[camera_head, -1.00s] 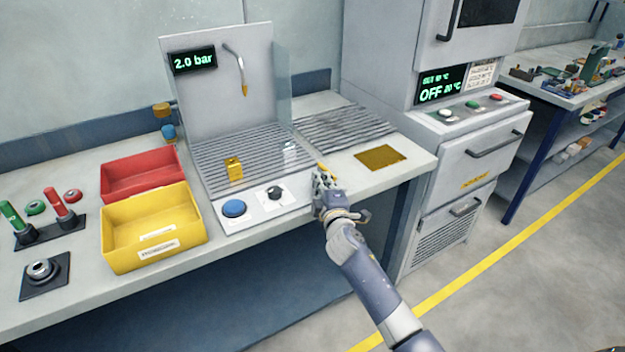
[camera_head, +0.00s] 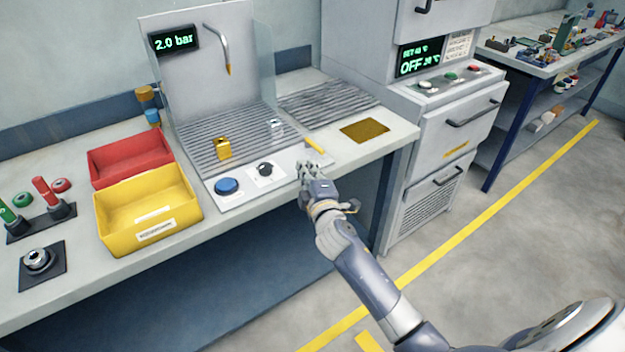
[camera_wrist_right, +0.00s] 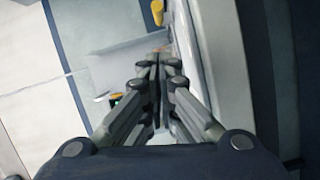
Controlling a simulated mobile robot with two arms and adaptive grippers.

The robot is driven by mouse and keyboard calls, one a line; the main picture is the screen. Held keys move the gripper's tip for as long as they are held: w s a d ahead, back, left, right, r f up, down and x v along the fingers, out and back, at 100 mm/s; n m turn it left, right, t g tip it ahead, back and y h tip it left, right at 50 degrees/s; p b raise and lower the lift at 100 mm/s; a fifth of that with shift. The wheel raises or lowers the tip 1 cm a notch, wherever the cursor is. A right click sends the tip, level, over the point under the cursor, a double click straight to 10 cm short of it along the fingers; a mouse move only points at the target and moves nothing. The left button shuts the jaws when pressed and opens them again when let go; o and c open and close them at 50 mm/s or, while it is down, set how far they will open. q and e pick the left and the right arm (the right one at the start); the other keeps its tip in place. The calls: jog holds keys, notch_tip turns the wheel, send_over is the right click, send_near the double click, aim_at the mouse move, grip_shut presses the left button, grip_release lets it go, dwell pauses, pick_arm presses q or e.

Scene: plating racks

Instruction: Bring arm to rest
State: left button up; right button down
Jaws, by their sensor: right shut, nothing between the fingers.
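My right gripper (camera_head: 308,170) is at the front edge of the bench, just right of the black knob (camera_head: 265,169) on the washing station's panel. In the right wrist view the fingers of my right gripper (camera_wrist_right: 160,65) are together, with nothing between them. My right arm (camera_head: 362,270) reaches in from the lower right. My left gripper is not in view.
The bench (camera_head: 375,152) holds a red bin (camera_head: 130,160), a yellow bin (camera_head: 115,222), a gold block (camera_head: 223,149) on the ribbed tray and a blue button (camera_head: 227,186). A grey oven cabinet (camera_head: 450,140) stands right. The floor (camera_head: 520,230) beyond is clear.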

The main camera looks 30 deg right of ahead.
jog(key=shift+v, duration=2.25)
jog(key=s+a+f+m+g+y, duration=0.1)
jog(key=s+f+g, duration=0.15)
jog(key=f, duration=0.95)
jog(key=s+f+m+g+y, duration=0.1)
jog(key=s+f+g, duration=0.15)
jog(key=f, duration=0.95)
jog(key=s+a+f+m+g, duration=0.1)
jog(key=s+f+m+g, duration=0.2)
jog(key=s+f, duration=1.05)
jog(key=s+a+f+m+g, duration=0.1)
jog(key=s+f+m+g, duration=0.1)
jog(key=s+f, duration=0.4)
jog(key=s+f+m+g+y, duration=0.1)
jog(key=s+f, duration=0.6)
jog(key=s, duration=1)
jog(key=s+a+f+m+g, duration=0.1)
jog(key=s+f+m+g, duration=0.2)
jog(key=s, duration=0.9)
notch_tip(320, 180, down, 4)
jog(key=shift+a+f+g, duration=0.1)
jog(key=shift+a+g, duration=0.2)
jog(key=shift+g, duration=0.7)
